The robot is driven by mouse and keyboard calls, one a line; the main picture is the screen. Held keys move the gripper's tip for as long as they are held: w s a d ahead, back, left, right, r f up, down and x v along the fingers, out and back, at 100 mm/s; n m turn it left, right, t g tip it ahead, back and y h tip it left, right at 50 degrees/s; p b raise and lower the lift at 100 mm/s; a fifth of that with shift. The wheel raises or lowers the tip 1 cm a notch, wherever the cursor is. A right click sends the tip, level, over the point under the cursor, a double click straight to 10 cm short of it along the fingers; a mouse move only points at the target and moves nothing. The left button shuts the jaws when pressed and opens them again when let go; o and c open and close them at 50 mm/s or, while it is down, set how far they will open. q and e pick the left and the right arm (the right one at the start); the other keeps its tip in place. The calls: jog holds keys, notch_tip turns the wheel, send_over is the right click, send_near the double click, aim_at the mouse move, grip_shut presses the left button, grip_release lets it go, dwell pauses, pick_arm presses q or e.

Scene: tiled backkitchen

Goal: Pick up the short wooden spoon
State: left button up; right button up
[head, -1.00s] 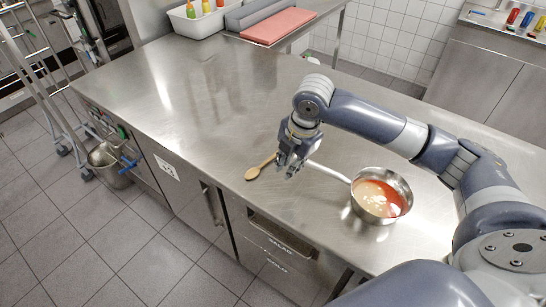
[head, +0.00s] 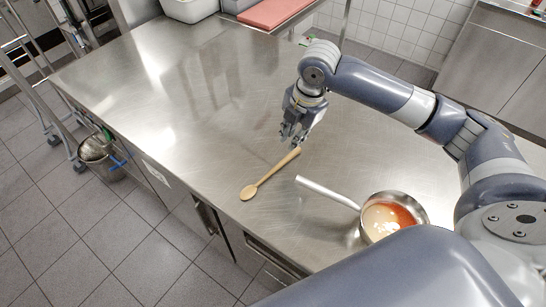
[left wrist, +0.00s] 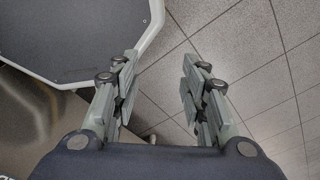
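The short wooden spoon (head: 270,175) lies on the steel counter in the head view, its bowl toward the lower left and its handle toward the upper right. My right gripper (head: 293,138) is just above the handle end in this view; I cannot tell whether they touch. Its fingers point down, and whether they are open or shut is not clear. My left gripper (left wrist: 158,88) shows in the left wrist view with its fingers wide apart and nothing between them, above the tiled floor. It is not in the head view.
A steel saucepan (head: 424,213) with red and cream contents stands right of the spoon, its long handle (head: 325,190) reaching toward it. The steel counter (head: 190,100) is clear to the left. A red board (head: 272,12) and a white container (head: 190,8) are at the back.

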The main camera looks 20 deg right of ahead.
aim_at(284, 162)
jog(key=f, duration=0.2)
jog(key=a+f+p, duration=0.1)
jog(key=f, duration=0.1)
jog(key=shift+s+f, duration=0.1)
jog(key=shift+f, duration=0.55)
jog(key=f, duration=0.1)
jog(key=f+p, duration=0.1)
jog(key=f, duration=0.1)
jog(key=w+f+p, duration=0.1)
jog(key=shift+a+f, duration=0.2)
jog(key=shift+a, duration=0.15)
jog(key=shift+f, duration=0.25)
pick_arm(q)
jog(key=r, duration=0.1)
jog(key=s+r, duration=0.1)
jog(key=r, duration=0.1)
jog(key=shift+s+a, duration=0.25)
jog(key=shift+s, duration=0.05)
pick_arm(e)
grip_shut()
